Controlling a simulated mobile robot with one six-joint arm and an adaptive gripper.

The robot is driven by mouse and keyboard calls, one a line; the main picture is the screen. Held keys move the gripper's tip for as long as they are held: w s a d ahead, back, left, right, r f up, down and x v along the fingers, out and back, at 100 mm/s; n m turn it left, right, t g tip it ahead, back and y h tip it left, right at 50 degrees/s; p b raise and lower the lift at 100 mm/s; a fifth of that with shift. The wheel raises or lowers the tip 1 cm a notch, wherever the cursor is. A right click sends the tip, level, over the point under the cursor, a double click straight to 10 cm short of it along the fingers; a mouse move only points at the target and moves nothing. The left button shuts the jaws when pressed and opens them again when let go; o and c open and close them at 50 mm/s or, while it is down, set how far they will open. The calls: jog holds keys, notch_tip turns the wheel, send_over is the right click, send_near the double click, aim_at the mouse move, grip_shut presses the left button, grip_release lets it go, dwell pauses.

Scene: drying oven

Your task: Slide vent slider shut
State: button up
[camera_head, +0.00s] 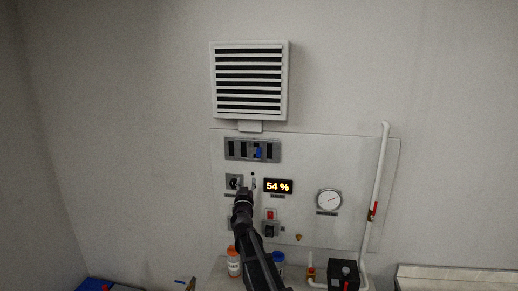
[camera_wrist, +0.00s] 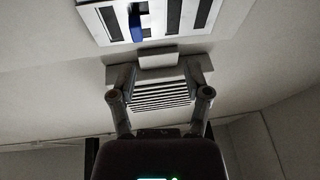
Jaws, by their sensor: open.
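The slotted slider plate (camera_head: 229,150) is on the wall panel under the vent. It has several dark vertical slots, and a blue knob (camera_head: 257,153) stands at one of them, right of the middle. In the wrist view the blue knob (camera_wrist: 136,22) shows near the top, on the white slotted plate (camera_wrist: 104,37). The louvred vent (camera_head: 249,45) above has visible dark gaps between its slats. My gripper (camera_head: 247,181) is open and empty, below the slider plate and apart from the knob. Its two fingers (camera_wrist: 163,92) stand apart in the wrist view.
An orange display (camera_head: 278,186) reads 54 %. A dial gauge (camera_head: 329,200), a red switch (camera_head: 270,215) and a black rotary knob (camera_head: 234,183) sit on the panel. A white pipe (camera_head: 378,170) with a red valve handle runs at right. Bottles stand below.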

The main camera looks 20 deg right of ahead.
aim_at(258, 154)
jog(key=d+r+m+h, duration=0.1)
jog(key=d+r+h, duration=0.1)
jog(key=shift+s+d+m+h, duration=0.3)
jog(key=shift+m+h, duration=0.1)
jog(key=shift+g, duration=0.3)
jog(key=p+x, duration=0.5)
jog(key=x, duration=0.9)
jog(key=shift+p, duration=0.35)
jog(key=shift+s+a, duration=0.1)
grip_shut()
